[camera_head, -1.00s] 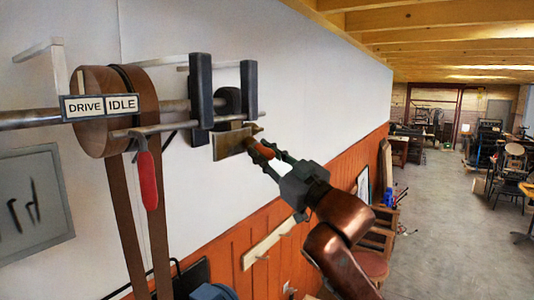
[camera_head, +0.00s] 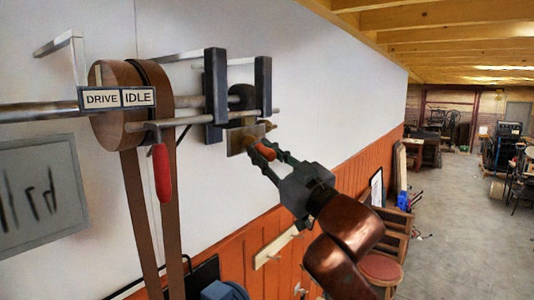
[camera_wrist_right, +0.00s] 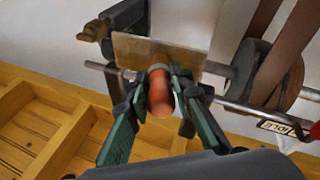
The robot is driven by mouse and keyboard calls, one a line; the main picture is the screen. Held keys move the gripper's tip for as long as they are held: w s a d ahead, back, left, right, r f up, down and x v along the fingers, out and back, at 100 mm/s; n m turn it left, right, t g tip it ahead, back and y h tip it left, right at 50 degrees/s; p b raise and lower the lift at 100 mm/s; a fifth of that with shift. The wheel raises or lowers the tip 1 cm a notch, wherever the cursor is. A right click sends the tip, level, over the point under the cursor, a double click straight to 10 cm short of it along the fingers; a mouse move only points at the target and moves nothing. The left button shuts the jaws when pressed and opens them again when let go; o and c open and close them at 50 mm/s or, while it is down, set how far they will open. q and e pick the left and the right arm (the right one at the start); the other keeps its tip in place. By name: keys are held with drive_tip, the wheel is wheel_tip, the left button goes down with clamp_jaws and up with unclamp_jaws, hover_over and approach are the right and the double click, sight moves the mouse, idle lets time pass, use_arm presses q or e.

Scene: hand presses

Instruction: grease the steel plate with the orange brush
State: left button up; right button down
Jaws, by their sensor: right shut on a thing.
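The orange brush (camera_head: 266,152) is in my right gripper (camera_head: 268,156), which is shut on its handle. In the right wrist view the orange brush (camera_wrist_right: 160,92) sits between the green fingers of the right gripper (camera_wrist_right: 158,95), its far end at the steel plate (camera_wrist_right: 150,52). In the head view the steel plate (camera_head: 236,141) hangs below the shaft, beside the dark uprights. The brush's tip is close against the plate's face; I cannot tell whether it touches. My left gripper is not in view.
A brown belt runs over a pulley (camera_head: 107,120) at left, with a DRIVE/IDLE sign (camera_head: 118,98) before it. A red-handled lever (camera_head: 162,172) hangs below the rod. Dark uprights (camera_head: 215,95) flank the plate's upper side. Open floor (camera_head: 455,220) lies to the right.

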drive_tip(key=shift+w+d+p, duration=2.15)
drive_tip(key=shift+w+d, duration=0.25)
drive_tip(key=shift+w, duration=1)
drive_tip(key=s+a+b, duration=0.3)
drive_tip(key=s+a, duration=0.3)
drive_tip(key=s, duration=0.3)
drive_tip(key=shift+a+r, duration=0.2)
drive_tip(key=shift+r, duration=0.25)
drive_tip(key=s+d+b, duration=0.1)
drive_tip(key=s+d, duration=0.2)
drive_tip(key=d, duration=0.2)
drive_tip(key=shift+s, duration=0.25)
